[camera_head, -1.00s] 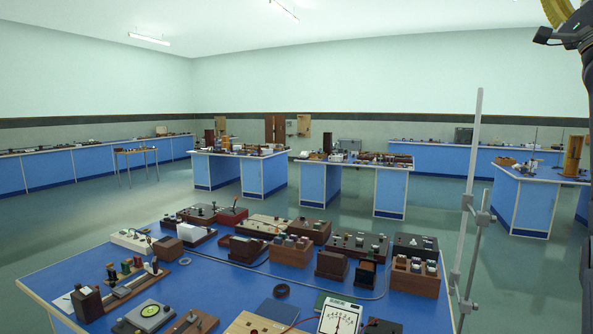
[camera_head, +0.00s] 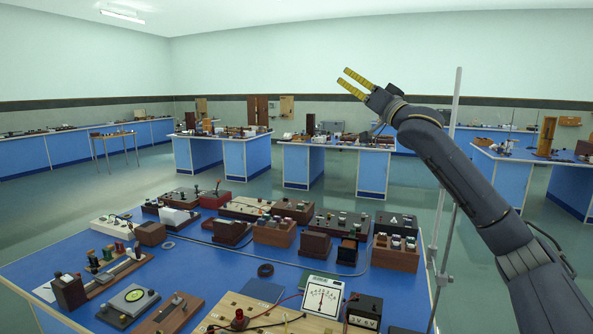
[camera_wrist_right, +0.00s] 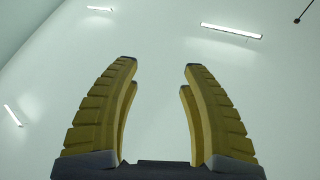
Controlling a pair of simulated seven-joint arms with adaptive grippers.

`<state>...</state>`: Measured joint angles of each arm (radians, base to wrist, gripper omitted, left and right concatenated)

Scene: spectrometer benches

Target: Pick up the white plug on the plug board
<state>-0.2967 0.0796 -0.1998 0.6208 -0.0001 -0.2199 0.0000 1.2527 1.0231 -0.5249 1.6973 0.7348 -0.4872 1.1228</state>
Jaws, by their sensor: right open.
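A wooden board (camera_head: 105,286) on the left part of the blue bench carries several small upright pieces in dark, green, red and pale colours. My left gripper is not in view.
The blue bench (camera_head: 215,262) is crowded with wooden boxes and instruments, including a white-faced meter (camera_head: 322,297) and a black box (camera_head: 364,312). A tall metal stand (camera_head: 447,170) rises at the right edge, close to my right arm.

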